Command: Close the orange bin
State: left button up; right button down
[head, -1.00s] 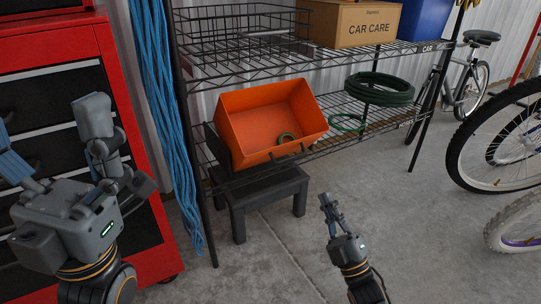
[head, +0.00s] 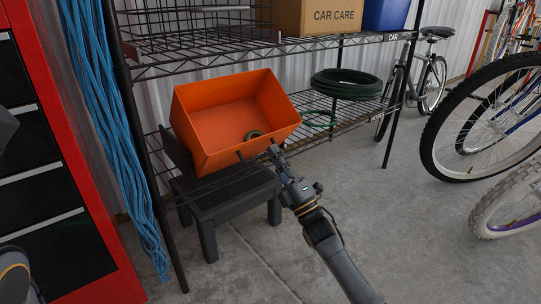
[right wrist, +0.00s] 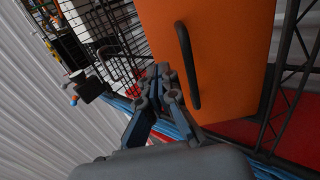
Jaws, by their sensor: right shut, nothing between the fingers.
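The orange bin (head: 205,115) is tilted out from the wire shelf with its top open. In the right wrist view, the bin's orange front (right wrist: 230,50) and black handle (right wrist: 188,65) are close, to the right of the fingers. My right gripper (head: 272,150) is shut and empty, near the bin's front lower edge; it also shows in the right wrist view (right wrist: 163,75). I cannot tell whether it touches the bin. My left gripper is out of the head view.
The dark stool (head: 230,195) stands under the bin. A coiled green hose (head: 347,84) lies on the shelf at right. A red tool chest (head: 85,200) and blue ropes (head: 95,130) are at left. Bicycles (head: 490,130) stand at right. The floor between is clear.

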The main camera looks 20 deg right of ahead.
jog(key=shift+b+x, duration=0.5)
jog(key=shift+x, duration=0.85)
